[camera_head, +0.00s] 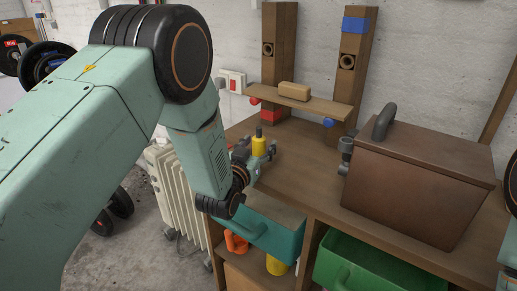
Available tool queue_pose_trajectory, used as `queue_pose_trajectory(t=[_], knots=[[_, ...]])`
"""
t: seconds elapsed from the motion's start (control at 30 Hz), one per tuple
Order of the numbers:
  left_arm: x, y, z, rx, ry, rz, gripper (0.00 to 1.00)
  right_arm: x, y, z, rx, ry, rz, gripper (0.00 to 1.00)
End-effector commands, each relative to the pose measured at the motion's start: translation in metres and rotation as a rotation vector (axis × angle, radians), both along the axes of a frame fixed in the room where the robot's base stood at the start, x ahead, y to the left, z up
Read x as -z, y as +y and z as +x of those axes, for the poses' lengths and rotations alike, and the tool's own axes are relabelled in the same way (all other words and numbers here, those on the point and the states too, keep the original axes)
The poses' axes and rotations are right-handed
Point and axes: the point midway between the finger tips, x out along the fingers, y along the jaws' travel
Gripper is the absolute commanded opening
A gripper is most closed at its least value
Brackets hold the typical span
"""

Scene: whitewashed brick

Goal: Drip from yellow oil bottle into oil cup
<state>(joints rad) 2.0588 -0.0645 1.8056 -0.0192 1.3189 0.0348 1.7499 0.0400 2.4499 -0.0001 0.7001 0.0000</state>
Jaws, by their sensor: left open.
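A small yellow bottle (258,143) with a narrow top, which I take for the oil bottle, stands upright at the left end of the wooden workbench (308,160). My left gripper (256,158) is open beside it. Its fingers partly hide the bottle's lower part, and I cannot tell whether they touch it. A small grey metal fitting (346,150) sits at the left side of the brown box; it may be the oil cup, but it is too small to be sure. My right gripper is out of view; only a piece of my right arm shows at the right edge.
The brown box (415,180) with a dark handle fills the bench's right side. Wooden posts (279,45) carry a small shelf (300,104) with a tan block. Teal (270,235) and green (365,265) drawers stand below. A white radiator (180,195) is left of the bench.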

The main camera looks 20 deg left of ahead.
Motion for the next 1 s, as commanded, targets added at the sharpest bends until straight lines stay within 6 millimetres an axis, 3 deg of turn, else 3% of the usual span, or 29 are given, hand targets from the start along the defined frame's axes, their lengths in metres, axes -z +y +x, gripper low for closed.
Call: queue_pose_trajectory(t=[0.3,1.0], knots=[[-0.0003,-0.0005,0.0052,0.001,0.0,0.0,0.58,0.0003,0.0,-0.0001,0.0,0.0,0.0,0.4],[0.0001,-0.0005,0.0048,0.0,0.001,0.0,0.0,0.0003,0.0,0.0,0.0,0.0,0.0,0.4]])
